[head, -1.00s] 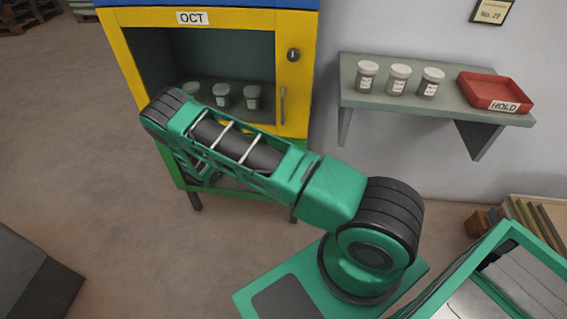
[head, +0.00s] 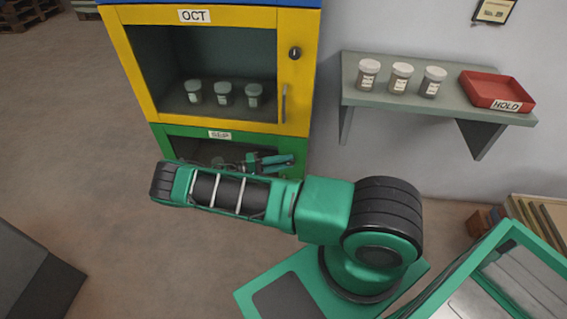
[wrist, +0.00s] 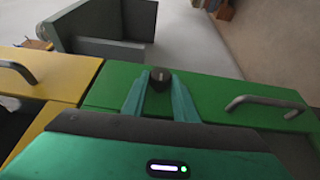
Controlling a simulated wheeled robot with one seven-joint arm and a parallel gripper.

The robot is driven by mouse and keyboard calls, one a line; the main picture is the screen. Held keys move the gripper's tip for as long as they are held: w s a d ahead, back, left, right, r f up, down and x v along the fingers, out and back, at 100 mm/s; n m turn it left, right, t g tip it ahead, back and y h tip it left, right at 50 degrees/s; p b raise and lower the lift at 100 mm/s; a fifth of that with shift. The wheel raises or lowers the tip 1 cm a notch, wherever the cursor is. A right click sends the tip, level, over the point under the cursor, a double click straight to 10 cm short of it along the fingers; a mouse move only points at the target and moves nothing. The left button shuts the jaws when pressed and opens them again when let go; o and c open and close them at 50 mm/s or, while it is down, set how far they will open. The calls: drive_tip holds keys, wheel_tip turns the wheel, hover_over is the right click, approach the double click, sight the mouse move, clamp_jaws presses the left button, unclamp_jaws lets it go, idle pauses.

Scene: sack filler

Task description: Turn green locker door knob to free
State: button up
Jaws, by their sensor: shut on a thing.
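The green locker door (wrist: 212,83) is below the yellow one in the head view, where its label strip (head: 220,135) shows. Its black knob (wrist: 161,75) is in the wrist view, with a short pale mark on its face. My gripper (wrist: 158,88) has one finger on each side of the knob and is shut on it. In the head view my gripper (head: 272,163) is in front of the right part of the green locker, and the knob is hidden there. The green door's bar handle (wrist: 263,103) is to the right of the knob in the wrist view.
The yellow locker door (head: 208,123), labelled OCT, has its own knob (head: 295,53) and handle (head: 284,103). Jars stand behind its window. A grey wall shelf (head: 400,106) to the right bears three jars and a red HOLD tray (head: 497,91). Open floor lies to the left.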

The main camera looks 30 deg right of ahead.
drive_tip(key=shift+a+f, duration=0.1)
drive_tip(key=shift+f, duration=0.1)
drive_tip(key=o, duration=1)
drive_tip(key=shift+o, duration=0.3)
drive_tip(key=v, duration=1)
drive_tip(key=shift+w+a, duration=0.2)
drive_tip(key=shift+a, duration=0.2)
drive_tip(key=shift+s, duration=0.1)
